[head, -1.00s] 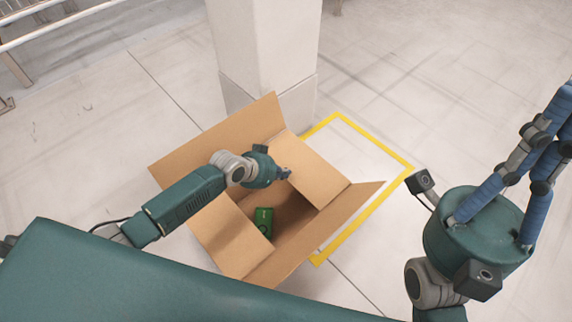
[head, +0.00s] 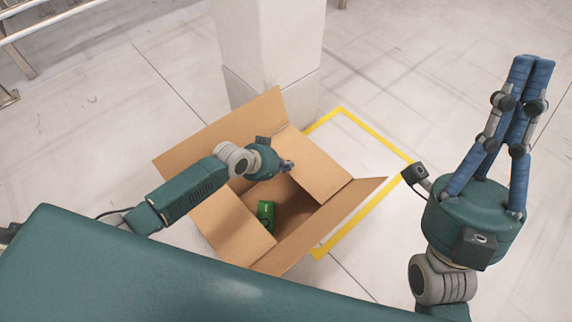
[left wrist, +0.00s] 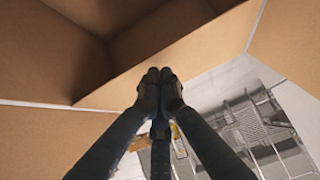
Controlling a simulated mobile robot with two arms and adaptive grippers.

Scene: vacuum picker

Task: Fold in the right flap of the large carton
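The large open carton (head: 299,228) stands on the floor in the head view. Its right flap (head: 316,166) slants inward over the opening, and the left flap (head: 232,218) also lies inward. The far flap (head: 215,132) and near flap (head: 345,213) stand outward. My left gripper (head: 289,166) is over the carton at the right flap's inner side; contact is unclear. In the left wrist view its fingertips (left wrist: 160,76) are together with nothing seen between them, in front of cardboard. My right gripper (head: 531,62) points up with its fingers together, empty, well right of the carton.
A green item (head: 266,213) lies inside the carton. A pale pillar (head: 268,50) stands right behind it. Yellow floor tape (head: 378,134) runs behind and right of the carton. Metal rails (head: 50,30) are at the far left. Floor between carton and right arm is clear.

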